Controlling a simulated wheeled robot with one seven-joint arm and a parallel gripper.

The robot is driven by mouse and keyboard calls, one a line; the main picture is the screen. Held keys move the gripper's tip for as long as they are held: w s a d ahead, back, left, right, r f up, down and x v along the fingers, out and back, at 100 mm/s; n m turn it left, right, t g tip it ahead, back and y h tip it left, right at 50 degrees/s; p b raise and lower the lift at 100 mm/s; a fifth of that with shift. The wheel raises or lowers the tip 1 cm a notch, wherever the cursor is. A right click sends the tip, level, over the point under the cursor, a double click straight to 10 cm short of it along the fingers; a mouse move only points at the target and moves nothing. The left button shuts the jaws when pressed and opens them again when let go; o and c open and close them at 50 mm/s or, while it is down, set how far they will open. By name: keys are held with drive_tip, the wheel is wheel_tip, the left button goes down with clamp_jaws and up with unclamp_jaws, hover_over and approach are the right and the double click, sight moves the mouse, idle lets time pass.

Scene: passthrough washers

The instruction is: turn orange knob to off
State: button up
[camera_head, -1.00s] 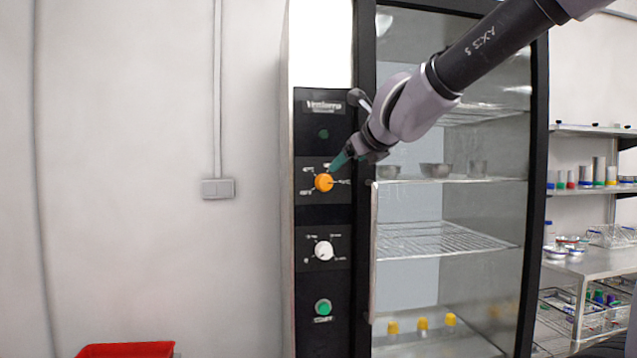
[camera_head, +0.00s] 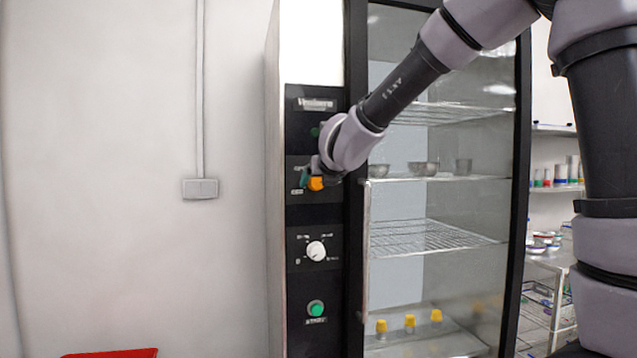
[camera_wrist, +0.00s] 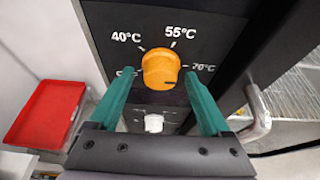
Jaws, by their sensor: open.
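The orange knob (camera_head: 316,183) is on the black control panel (camera_head: 312,268) of the tall cabinet, partly covered by my gripper in the head view. In the wrist view the orange knob (camera_wrist: 161,69) shows whole, with a dark pointer mark at its lower right, near the 70°C label. The labels 40°C and 55°C are above it, and a label at its left is partly hidden by a finger. My gripper (camera_wrist: 158,95) is open, its green fingers on either side of the knob. The gripper (camera_head: 310,180) also shows at the panel in the head view. Contact cannot be told.
A white knob (camera_head: 316,251) and a green button (camera_head: 316,308) are below on the panel. The cabinet's glass door (camera_head: 440,200) with its vertical handle (camera_head: 366,245) is just right. A red tray (camera_wrist: 45,112) is at the lower left. A grey wall is left.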

drive_tip(key=shift+w, duration=0.2)
drive_tip(key=c, duration=1.2)
